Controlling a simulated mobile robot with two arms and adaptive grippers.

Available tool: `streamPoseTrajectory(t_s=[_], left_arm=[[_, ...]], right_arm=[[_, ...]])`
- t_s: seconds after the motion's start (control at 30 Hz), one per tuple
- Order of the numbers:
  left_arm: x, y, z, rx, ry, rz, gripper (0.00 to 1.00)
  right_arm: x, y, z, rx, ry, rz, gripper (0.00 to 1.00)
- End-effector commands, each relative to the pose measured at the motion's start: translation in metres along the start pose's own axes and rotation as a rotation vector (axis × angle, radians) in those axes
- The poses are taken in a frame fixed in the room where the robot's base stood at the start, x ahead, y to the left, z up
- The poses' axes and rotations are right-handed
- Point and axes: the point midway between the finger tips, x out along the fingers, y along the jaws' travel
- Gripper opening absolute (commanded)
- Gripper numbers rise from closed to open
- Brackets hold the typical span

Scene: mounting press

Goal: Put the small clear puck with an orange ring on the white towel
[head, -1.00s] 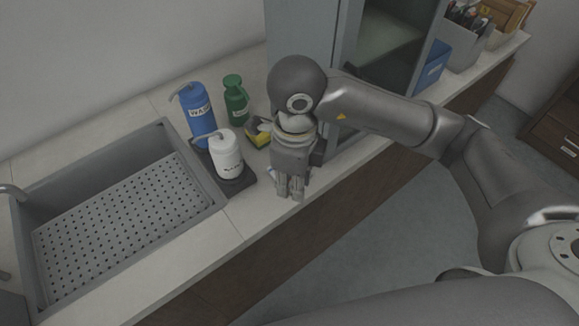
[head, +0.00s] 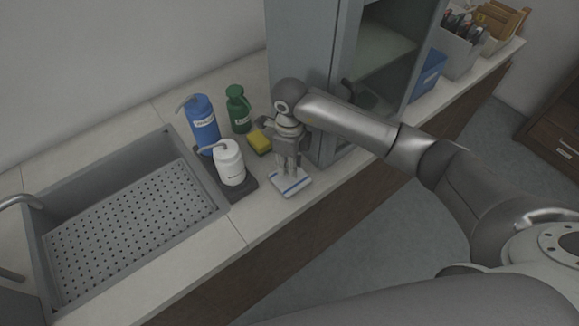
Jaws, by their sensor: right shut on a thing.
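The white towel (head: 291,184) with a blue stripe lies folded flat on the counter, near its front edge and right of the white bottle. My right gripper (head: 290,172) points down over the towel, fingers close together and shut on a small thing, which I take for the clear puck. The puck itself is too small and too hidden by the fingers to make out; its orange ring does not show. I cannot tell whether the fingertips touch the towel. My left gripper is not in view.
A white bottle (head: 230,163) and a blue bottle (head: 202,124) stand left of the towel. A green bottle (head: 239,110) and a yellow sponge (head: 260,142) are behind. The sink (head: 130,221) is at left; a grey cabinet (head: 305,50) stands close behind my right arm.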

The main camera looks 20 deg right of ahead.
Motion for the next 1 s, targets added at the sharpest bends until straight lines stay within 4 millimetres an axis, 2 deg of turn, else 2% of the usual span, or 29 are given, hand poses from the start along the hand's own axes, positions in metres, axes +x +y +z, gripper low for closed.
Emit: streamPoseTrajectory(t_s=[0.1,0.2,0.6,0.63,0.77,1.0], left_arm=[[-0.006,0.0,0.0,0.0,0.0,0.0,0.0],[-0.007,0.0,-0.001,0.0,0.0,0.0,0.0],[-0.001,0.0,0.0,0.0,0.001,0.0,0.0],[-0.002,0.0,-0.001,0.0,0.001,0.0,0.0],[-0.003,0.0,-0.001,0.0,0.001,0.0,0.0],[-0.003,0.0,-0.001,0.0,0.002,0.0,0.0]], right_arm=[[0.019,0.002,-0.001,0.001,0.003,0.005,0.08],[0.027,0.002,-0.001,0.001,0.001,0.004,0.08],[0.034,0.001,-0.001,0.0,0.0,0.002,0.08],[0.032,0.001,-0.001,0.0,0.0,0.002,0.28],[0.032,0.001,-0.001,0.0,0.0,0.002,0.44],[0.032,0.001,-0.001,0.0,0.0,0.002,0.45]])
